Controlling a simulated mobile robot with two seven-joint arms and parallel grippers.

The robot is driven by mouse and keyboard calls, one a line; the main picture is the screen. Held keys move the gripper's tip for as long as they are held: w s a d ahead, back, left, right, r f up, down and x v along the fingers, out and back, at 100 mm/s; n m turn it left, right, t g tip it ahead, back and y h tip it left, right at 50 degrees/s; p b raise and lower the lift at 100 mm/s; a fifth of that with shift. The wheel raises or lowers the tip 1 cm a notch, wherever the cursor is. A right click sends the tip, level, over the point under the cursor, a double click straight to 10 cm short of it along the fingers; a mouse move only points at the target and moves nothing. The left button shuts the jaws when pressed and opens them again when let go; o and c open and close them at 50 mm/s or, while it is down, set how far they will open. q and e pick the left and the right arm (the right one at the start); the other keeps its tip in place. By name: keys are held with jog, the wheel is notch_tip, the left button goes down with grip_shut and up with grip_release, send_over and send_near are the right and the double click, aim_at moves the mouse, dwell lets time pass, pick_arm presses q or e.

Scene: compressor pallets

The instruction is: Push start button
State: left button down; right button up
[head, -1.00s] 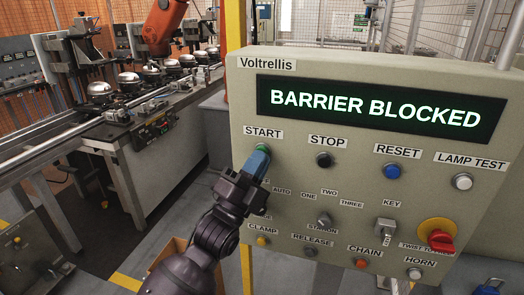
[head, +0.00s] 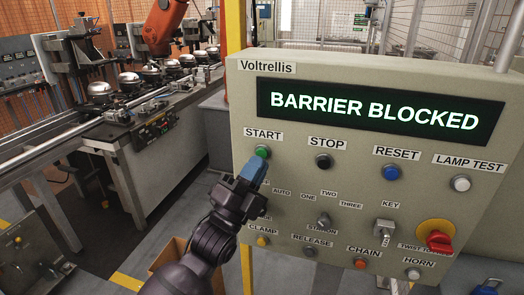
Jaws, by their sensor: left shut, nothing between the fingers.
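The green start button (head: 262,151) sits under the START label at the upper left of the beige control panel (head: 300,225). My left gripper (head: 256,163) is shut and empty, with its blue fingertips just below the button. The button's face shows clear of the fingertips; a small gap seems to lie between them, though depth is hard to judge. The panel's display (head: 380,108) reads BARRIER BLOCKED. My left wrist hides part of the selector labels at the panel's lower left. My right gripper is not clearly visible.
Beside the start button are the black stop button (head: 323,160), blue reset button (head: 391,172) and white lamp test button (head: 461,183). A red emergency knob (head: 438,240) is at lower right. A yellow post (head: 236,30) stands behind the panel. A conveyor (head: 110,125) with metal domes is at left.

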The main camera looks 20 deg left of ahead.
jog(key=shift+w, duration=0.15)
pick_arm(q)
jog(key=s+p, duration=0.1)
jog(key=s, duration=0.5)
jog(key=shift+p, duration=0.3)
pick_arm(e)
jog(key=shift+r, duration=0.9)
pick_arm(q)
jog(key=shift+a, duration=0.1)
pick_arm(e)
jog(key=shift+w+r, duration=0.2)
jog(key=shift+w, duration=0.2)
